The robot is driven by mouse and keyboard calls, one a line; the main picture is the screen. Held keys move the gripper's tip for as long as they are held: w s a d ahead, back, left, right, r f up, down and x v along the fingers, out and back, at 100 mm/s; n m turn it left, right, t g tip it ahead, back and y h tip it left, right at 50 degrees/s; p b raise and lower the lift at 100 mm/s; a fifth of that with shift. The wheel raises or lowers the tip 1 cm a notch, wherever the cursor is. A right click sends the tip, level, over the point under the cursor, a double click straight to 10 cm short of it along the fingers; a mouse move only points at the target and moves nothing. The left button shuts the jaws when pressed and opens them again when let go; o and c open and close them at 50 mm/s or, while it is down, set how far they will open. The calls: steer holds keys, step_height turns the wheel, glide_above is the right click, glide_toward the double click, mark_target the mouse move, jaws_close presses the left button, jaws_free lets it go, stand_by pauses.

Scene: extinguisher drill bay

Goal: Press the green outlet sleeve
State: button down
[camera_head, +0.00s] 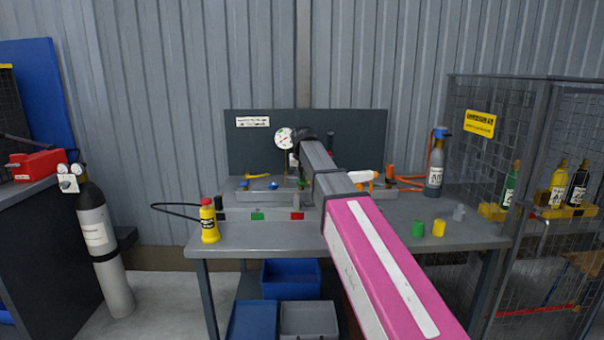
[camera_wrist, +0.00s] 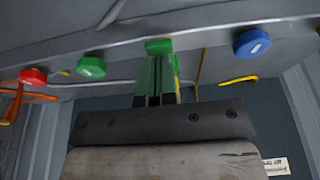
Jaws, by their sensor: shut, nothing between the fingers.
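In the wrist view a green sleeve-like piece (camera_wrist: 158,46) sits directly at the tips of my gripper (camera_wrist: 156,60), on the edge of a grey surface. My fingers are shut and empty; whether they touch the piece or stop just short I cannot tell. A second green round piece (camera_wrist: 91,66) is to the left. In the head view my arm hides my gripper and what is at its tips. A green cylinder (camera_head: 418,228) stands on the bench at the right, apart from the arm. Which green piece is the outlet sleeve is not clear.
The wrist view also shows a red knob (camera_wrist: 32,76), a blue disc (camera_wrist: 252,43) and a yellow hook (camera_wrist: 238,80). On the grey bench (camera_head: 350,240) are a yellow bottle (camera_head: 209,222) and a yellow cylinder (camera_head: 438,228). A mesh cage (camera_head: 475,160) stands to the right.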

steer(key=shift+f, duration=0.95)
steer(key=shift+r, duration=0.4)
steer(key=w+v, duration=0.1)
steer(key=v, duration=1.2)
steer(key=shift+r, duration=0.25)
steer(key=shift+s, duration=0.1)
